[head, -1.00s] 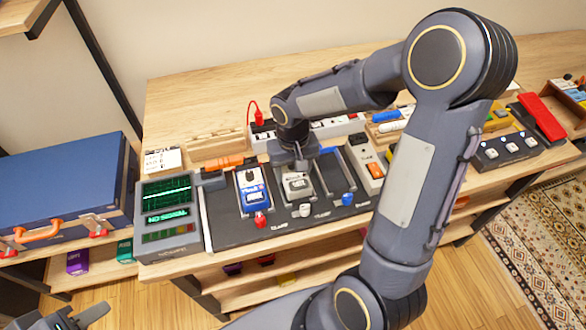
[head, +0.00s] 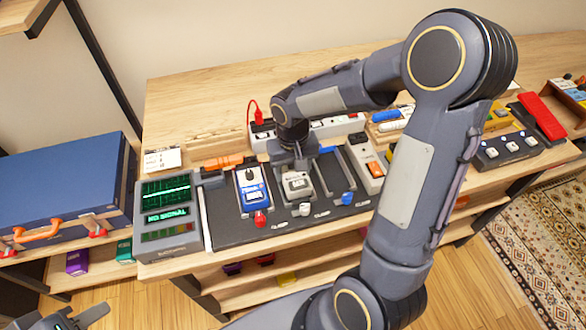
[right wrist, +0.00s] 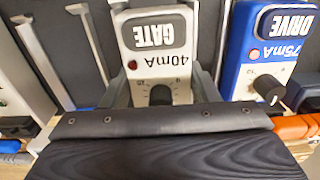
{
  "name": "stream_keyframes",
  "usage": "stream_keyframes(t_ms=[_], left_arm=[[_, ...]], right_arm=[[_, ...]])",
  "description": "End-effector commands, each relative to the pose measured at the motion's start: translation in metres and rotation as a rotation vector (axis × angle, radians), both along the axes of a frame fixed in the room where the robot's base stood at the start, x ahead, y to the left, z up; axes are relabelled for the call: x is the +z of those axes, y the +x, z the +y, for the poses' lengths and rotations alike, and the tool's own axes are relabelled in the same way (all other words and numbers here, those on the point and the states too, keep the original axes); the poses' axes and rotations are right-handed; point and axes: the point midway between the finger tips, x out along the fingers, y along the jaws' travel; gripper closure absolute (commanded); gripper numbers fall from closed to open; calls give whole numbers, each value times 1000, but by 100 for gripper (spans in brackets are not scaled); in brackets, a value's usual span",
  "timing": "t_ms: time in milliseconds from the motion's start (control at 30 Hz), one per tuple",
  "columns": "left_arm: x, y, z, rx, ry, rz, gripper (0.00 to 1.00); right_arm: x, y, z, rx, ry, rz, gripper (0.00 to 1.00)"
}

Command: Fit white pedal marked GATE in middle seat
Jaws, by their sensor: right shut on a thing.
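The white pedal marked GATE (head: 297,185) is at the middle seat of the dark pedal board (head: 275,233). Its label, "40mA" and a knob face up in the right wrist view (right wrist: 158,40). My right gripper (head: 296,168) is shut on the pedal from above, at its knob end; the fingertips are largely hidden by the wrist. Whether the pedal is fully down in the seat cannot be told. A blue pedal marked DRIVE (head: 252,190) sits in the left seat, also in the right wrist view (right wrist: 262,50). The right seat (head: 333,175) is empty between its rails. My left gripper (head: 85,318) shows only partly at the bottom left.
A power strip (head: 335,126) lies behind. A blue case (head: 65,185) is far left.

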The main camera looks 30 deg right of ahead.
Motion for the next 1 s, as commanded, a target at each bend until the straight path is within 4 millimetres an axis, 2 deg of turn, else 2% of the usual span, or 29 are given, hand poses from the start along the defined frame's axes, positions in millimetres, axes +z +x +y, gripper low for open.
stream_keyframes(t_ms=[500,833,867,967,1000], left_arm=[[-7,0,0,0,0,0,64],[-7,0,0,0,0,0,64],[-7,0,0,0,0,0,64],[-8,0,0,0,0,0,64],[-8,0,0,0,0,0,64]], right_arm=[[-12,-4,1,-2,4,20,82],[-13,-4,0,-6,4,18,82],[-13,-4,0,-6,4,18,44],[-13,-4,0,-7,4,18,31],[-14,-4,0,-8,5,19,43]])
